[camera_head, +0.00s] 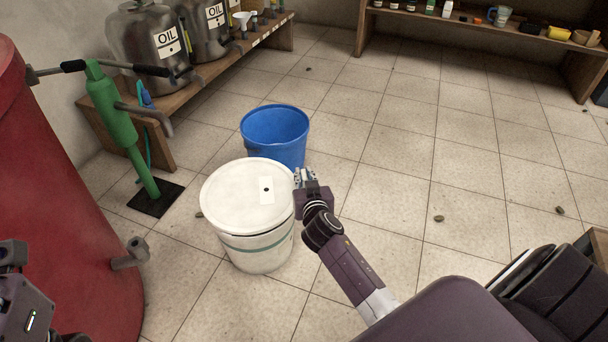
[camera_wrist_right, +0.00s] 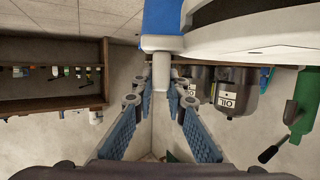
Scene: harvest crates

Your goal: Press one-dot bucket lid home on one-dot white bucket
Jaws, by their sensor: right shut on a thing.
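The white bucket (camera_head: 262,252) with a teal stripe stands upright on the tiled floor. The white lid (camera_head: 232,200) with a one-dot label (camera_head: 266,189) lies over its mouth. A dark gap shows under the lid's front right rim, and the right wrist view also shows a dark opening beside the lid's rim (camera_wrist_right: 270,51). My right gripper (camera_head: 303,178) is at the lid's right edge. In the right wrist view its fingertips (camera_wrist_right: 162,80) are shut on a pale part at the lid's edge. Part of my left gripper (camera_head: 16,256) shows at the left border; its jaws are unclear.
A blue bucket (camera_head: 273,127) stands right behind the white one. A red drum (camera_head: 60,200) and a green hand pump (camera_head: 118,130) are at left. Oil cans (camera_head: 150,45) stand on a low wooden shelf (camera_head: 150,130). Floor to the right is mostly clear, with small scattered bits.

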